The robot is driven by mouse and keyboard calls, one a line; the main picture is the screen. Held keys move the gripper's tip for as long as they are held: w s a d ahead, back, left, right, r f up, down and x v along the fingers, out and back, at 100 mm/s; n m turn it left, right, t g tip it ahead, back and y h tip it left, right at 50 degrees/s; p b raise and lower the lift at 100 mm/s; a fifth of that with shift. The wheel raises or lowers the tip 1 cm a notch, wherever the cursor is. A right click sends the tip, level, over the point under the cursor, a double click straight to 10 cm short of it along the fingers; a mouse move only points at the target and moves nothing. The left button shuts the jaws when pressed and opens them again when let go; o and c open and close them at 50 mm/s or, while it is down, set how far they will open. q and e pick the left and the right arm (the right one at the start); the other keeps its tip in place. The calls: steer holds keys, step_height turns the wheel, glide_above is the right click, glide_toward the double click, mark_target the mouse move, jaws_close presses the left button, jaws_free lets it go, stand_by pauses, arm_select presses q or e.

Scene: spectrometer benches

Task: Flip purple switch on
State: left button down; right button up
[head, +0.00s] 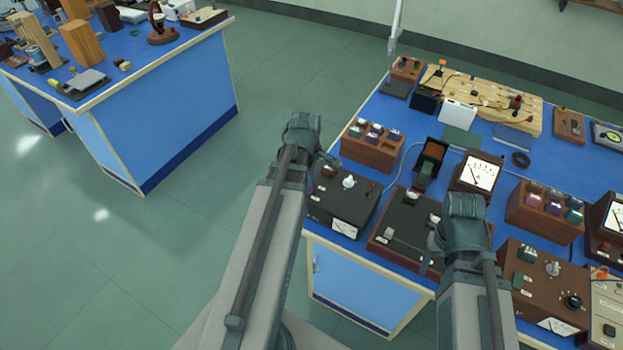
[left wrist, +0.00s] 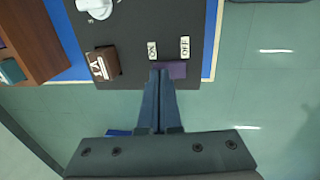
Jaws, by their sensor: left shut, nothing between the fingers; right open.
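The purple switch (left wrist: 178,70) sits at the edge of a black instrument box (left wrist: 135,45), beside an ON label (left wrist: 152,50) and an OFF label (left wrist: 185,47). My left gripper (left wrist: 158,72) is shut and empty, with its fingertips at the ON side of the switch and covering part of it. I cannot tell whether they touch. In the head view the black box (head: 335,204) stands at the near left corner of the right bench, and my left gripper (head: 326,160) is at its left edge; the switch is hidden there. My right gripper (head: 428,258) is open over another dark box.
A white knob (left wrist: 95,8) and a brown block (left wrist: 103,63) are on the black box. A wooden rack (head: 372,152) stands behind it. The dark box (head: 385,242) under my right gripper is close by. Open floor (head: 190,240) lies left of the blue bench.

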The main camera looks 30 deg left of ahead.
arm_select(q)
steer(key=shift+w+f+g, duration=0.3)
steer(key=shift+d+f+g+b, duration=0.1)
steer(key=shift+f+g+b, duration=0.15)
steer(key=shift+b, duration=0.35)
steer(key=shift+s+r, duration=0.15)
steer(key=shift+s, duration=0.05)
steer(key=shift+d, duration=0.1)
steer(key=shift+s, duration=0.1)
